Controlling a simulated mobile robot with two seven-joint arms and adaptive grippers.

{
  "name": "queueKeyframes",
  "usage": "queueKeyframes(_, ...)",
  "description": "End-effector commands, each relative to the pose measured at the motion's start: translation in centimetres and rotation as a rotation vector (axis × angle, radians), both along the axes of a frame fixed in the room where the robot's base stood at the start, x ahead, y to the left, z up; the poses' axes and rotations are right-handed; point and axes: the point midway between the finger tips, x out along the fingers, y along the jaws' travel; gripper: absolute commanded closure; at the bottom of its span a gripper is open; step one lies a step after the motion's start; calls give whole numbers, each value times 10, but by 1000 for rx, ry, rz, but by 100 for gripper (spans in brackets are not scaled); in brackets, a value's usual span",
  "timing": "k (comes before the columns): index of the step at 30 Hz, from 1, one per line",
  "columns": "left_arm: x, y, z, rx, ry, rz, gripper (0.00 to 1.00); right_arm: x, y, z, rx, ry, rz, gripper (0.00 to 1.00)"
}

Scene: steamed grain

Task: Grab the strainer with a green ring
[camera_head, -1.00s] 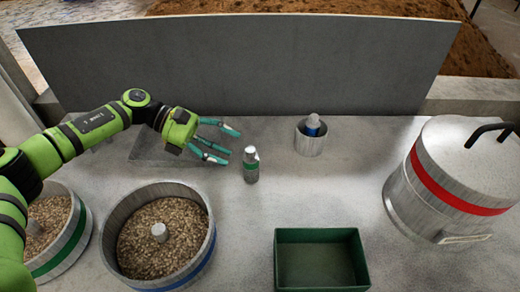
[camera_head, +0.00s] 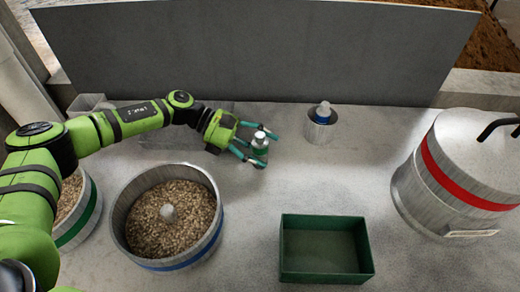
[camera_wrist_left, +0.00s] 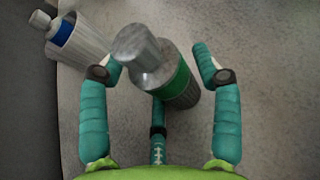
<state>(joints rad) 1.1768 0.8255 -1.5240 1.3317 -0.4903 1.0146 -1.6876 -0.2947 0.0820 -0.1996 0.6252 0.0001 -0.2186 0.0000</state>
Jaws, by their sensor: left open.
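The strainer with a green ring (camera_head: 260,142) is a small metal cylinder with a narrower top, standing on the grey table. It also shows in the left wrist view (camera_wrist_left: 165,68), where its green band is clear. My left gripper (camera_head: 264,148) is open, with its teal fingers on either side of the strainer. In the left wrist view, the left gripper (camera_wrist_left: 160,80) has fingers left and right of the strainer and a third finger below it. Whether any finger touches it I cannot tell. My right gripper is out of view.
A blue-ringed strainer (camera_head: 322,113) stands in a metal holder behind and right. Grain pots with a blue band (camera_head: 190,262) and a green band (camera_head: 78,232) are at left. A green tray (camera_head: 327,277) is in front; a red-banded metal vessel (camera_head: 425,205) is at right.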

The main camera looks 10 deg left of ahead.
Motion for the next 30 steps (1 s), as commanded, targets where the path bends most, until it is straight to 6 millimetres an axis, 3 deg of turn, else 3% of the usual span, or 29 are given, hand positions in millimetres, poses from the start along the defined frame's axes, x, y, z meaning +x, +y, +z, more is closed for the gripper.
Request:
queueKeyframes(1,0,0,0,0,0,0,36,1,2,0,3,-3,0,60)
queueKeyframes(5,0,0,0,0,0,0,86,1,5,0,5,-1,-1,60)
queueKeyframes(17,0,0,4,-1,-2,-1,87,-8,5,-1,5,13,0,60)
queueKeyframes(20,1,0,11,-2,-3,-1,87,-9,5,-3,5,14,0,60)
queueKeyframes(25,1,0,39,-2,-7,-1,87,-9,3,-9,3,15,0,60)
queueKeyframes(30,4,-37,62,-3,-5,-8,87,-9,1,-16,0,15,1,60)
